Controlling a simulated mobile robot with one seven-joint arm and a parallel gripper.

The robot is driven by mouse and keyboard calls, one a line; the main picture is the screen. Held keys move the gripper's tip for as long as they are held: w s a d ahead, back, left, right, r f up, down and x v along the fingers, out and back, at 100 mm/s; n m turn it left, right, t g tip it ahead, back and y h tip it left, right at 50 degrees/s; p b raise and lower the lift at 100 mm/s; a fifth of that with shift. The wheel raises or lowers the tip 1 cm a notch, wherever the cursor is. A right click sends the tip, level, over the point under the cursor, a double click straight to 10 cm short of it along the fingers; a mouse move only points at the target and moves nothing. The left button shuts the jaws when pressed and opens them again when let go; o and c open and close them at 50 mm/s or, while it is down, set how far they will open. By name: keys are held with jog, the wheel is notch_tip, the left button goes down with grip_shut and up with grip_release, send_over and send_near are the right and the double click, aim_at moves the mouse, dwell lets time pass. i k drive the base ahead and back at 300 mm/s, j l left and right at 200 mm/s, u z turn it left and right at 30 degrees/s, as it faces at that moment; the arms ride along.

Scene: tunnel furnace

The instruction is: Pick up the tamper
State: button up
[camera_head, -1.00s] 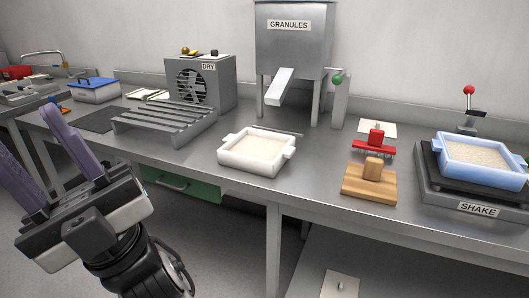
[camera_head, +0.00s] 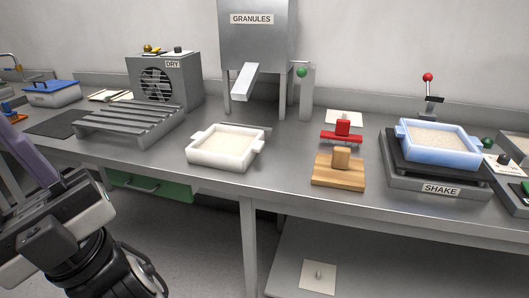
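The tamper appears to be the wooden block with an upright knob handle (camera_head: 338,170). It stands on the bench near its front edge, between the white tray and the SHAKE machine. My gripper (camera_head: 30,158) is at the lower left, in front of the bench and well away from the tamper. One purple finger shows, and the other is mostly cut off by the picture's edge. The fingers stood apart with nothing between them a second ago, and the visible one keeps the same pose.
A red-handled tool (camera_head: 342,131) lies just behind the tamper. A white tray of granules (camera_head: 225,163) stands left of it, and the SHAKE machine (camera_head: 438,186) holds a blue tray (camera_head: 440,153) at right. A slatted rack (camera_head: 130,125) and the granule hopper (camera_head: 257,50) stand further left.

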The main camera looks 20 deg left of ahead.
aim_at(338, 170)
jog(key=i+j+z, duration=0.25)
jog(key=j, duration=0.55)
jog(key=j+z, duration=0.2)
jog(key=j, duration=0.6)
jog(key=i+j+z, duration=0.1)
jog(key=i+j, duration=0.15)
jog(key=i+j+z, duration=0.1)
jog(key=j, duration=0.3)
jog(key=i, duration=0.6)
